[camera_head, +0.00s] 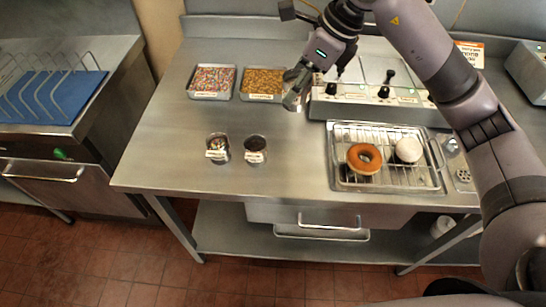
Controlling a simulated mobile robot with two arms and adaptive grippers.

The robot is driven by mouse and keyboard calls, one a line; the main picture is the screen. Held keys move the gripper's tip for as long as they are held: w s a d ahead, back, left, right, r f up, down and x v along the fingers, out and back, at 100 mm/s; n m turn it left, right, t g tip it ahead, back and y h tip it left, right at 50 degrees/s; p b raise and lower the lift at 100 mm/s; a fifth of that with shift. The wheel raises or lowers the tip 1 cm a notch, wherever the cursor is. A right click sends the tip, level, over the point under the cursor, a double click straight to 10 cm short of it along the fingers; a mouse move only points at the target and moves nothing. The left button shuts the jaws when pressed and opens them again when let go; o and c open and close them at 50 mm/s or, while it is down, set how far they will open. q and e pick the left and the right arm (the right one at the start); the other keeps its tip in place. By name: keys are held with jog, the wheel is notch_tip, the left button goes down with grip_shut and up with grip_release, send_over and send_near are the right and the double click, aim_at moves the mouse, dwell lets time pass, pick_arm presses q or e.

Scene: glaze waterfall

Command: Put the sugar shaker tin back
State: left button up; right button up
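My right gripper (296,88) comes in from the upper right and hangs above the steel counter (290,185), between the topping trays and the grey appliance. Its fingers are small and partly overlapped, so I cannot tell whether they are open or shut. A small round metal top with dark holes (463,177), possibly the sugar shaker tin, is at the right of the wire rack, close to my arm. My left gripper is out of view.
A tray with a wire rack (385,186) holds a glazed ring doughnut (364,158) and a white one (408,150). Sprinkle tray (212,82) and brown topping tray (263,84) sit behind. The counter's front left is clear.

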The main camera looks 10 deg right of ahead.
jog(key=shift+s+f, duration=0.1)
jog(key=shift+f, duration=0.35)
jog(key=f+p, duration=0.1)
jog(key=f, duration=0.3)
jog(key=f+p, duration=0.1)
jog(key=f, duration=0.4)
jog(key=f+p, duration=0.1)
jog(key=f, duration=0.4)
jog(key=shift+d+f, duration=0.15)
jog(key=shift+d, duration=0.1)
notch_tip(320, 180, down, 4)
jog(key=shift+f+p, duration=0.1)
jog(key=shift+p, duration=0.6)
jog(key=shift+f, duration=0.25)
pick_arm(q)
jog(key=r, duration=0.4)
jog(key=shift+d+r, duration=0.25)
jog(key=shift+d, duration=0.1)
